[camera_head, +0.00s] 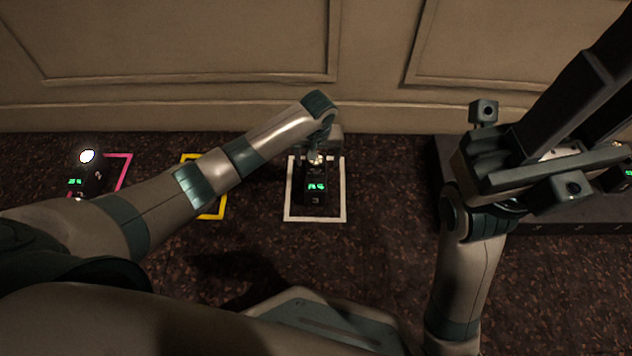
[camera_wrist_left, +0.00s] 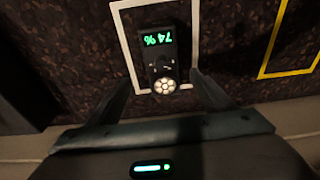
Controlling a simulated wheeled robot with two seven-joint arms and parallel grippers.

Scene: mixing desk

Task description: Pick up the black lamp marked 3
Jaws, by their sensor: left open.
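The black lamp marked 3 (camera_head: 315,196) stands on the carpet inside a white square outline (camera_head: 343,205). It has a green display and a round light on top. In the left wrist view the lamp (camera_wrist_left: 168,52) lies between my fingers, its display reading 74 %. My left gripper (camera_head: 318,150) is over the lamp's rear part and hides some of it. In the left wrist view my left gripper (camera_wrist_left: 164,88) is open, with a finger on either side of the lamp and no clear contact. My right gripper (camera_head: 560,125) is at the right, its jaw gap unclear.
Another lit black lamp (camera_head: 88,170) stands by a pink outline (camera_head: 124,170) at the left. A yellow outline (camera_head: 222,205) is partly behind my left arm. A low dark platform (camera_head: 550,225) with another lamp (camera_head: 627,178) is at the right. A panelled wall (camera_head: 200,110) closes the back.

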